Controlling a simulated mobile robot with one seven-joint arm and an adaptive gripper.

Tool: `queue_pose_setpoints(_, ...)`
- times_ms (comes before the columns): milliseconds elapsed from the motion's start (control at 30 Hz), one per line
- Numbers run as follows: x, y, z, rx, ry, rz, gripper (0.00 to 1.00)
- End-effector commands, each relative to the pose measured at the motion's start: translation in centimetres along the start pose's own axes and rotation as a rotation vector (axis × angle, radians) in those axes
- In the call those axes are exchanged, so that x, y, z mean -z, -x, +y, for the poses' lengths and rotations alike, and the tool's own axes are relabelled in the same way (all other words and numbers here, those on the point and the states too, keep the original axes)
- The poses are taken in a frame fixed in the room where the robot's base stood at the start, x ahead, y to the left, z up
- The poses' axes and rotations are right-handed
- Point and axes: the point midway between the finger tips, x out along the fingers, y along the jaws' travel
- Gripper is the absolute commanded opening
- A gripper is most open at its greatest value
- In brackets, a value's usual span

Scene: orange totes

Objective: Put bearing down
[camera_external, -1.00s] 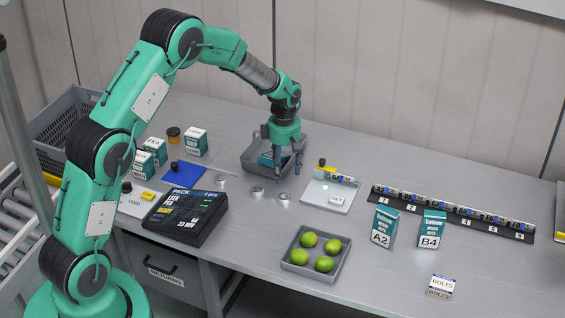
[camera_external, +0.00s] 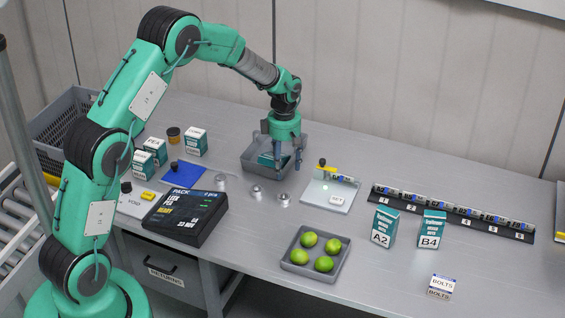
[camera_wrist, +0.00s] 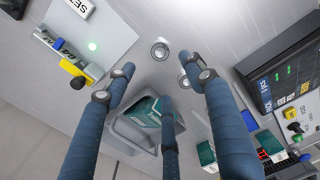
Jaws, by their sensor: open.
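Small round silver bearings stand on the grey table: one on the left (camera_external: 221,181), one in the middle (camera_external: 257,192) and one on the right (camera_external: 284,200). In the wrist view one bearing (camera_wrist: 160,50) shows clear of my fingers, and another (camera_wrist: 183,82) is partly covered by a finger. My gripper (camera_external: 287,166) is open, its fingers pointing down over the grey bin (camera_external: 250,168), behind the bearings. In the wrist view the spread fingers (camera_wrist: 157,72) hold nothing. A teal box (camera_external: 268,158) lies in the bin, partly hidden by a finger.
A pale pad (camera_external: 325,199) with a yellow-ended fixture lies to the right. A black PACK panel (camera_external: 187,217) is at the front left, a tray (camera_external: 298,269) of limes at the front. Boxes A2 (camera_external: 384,226) and B4 (camera_external: 431,229) stand right. Bare table lies between them.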

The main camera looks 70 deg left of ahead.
Motion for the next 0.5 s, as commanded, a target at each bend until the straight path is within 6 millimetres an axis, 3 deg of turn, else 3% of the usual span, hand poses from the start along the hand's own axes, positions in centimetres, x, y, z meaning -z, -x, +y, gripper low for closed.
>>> queue_pose_setpoints(267, -0.3, 0.6, -0.2, -0.004, -0.017, -0.001, 0.54)
queue_pose_setpoints(500, -2.1, 4.9, -2.2, -0.033, -0.143, -0.007, 0.54)
